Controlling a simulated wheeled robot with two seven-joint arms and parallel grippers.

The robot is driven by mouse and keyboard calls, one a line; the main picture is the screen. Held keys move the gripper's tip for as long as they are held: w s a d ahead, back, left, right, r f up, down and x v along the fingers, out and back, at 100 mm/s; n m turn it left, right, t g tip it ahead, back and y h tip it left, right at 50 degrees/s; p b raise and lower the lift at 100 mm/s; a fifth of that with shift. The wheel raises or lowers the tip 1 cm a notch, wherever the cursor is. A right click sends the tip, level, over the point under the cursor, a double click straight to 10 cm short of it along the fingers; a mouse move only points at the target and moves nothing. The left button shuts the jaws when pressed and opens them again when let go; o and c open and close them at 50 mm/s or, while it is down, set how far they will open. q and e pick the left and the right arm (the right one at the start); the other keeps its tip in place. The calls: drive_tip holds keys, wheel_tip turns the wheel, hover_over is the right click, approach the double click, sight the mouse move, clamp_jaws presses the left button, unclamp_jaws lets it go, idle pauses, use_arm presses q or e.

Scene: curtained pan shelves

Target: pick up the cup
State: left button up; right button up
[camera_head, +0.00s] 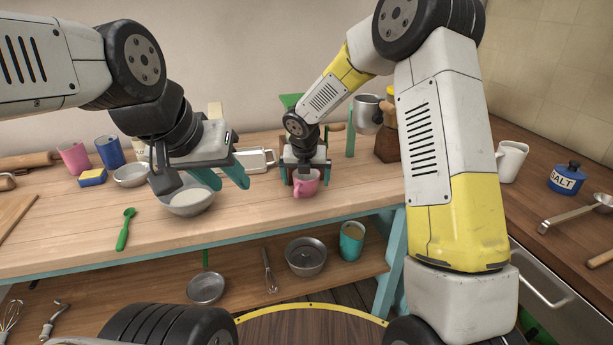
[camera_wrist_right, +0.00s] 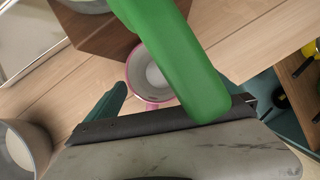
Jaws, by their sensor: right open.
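A pink cup (camera_head: 305,187) stands on the wooden worktop near its front edge, with a light inside. My right gripper (camera_head: 304,174) is open directly behind and above this cup. In the right wrist view the pink cup (camera_wrist_right: 134,77) shows from above, partly hidden by a large bright green object (camera_wrist_right: 180,55) close to the camera. A teal finger shows just left of the cup there; whether it touches the cup I cannot tell. My left gripper (camera_head: 221,180) is open and empty above the worktop, beside a metal bowl (camera_head: 188,203). Another pink cup (camera_head: 74,157) stands far left.
A blue cup (camera_head: 109,151), a sponge (camera_head: 92,177) and a green spoon (camera_head: 125,229) are on the left worktop. A wooden block (camera_head: 387,145) stands behind right of the cup.

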drive_tip(key=shift+x, duration=1.15)
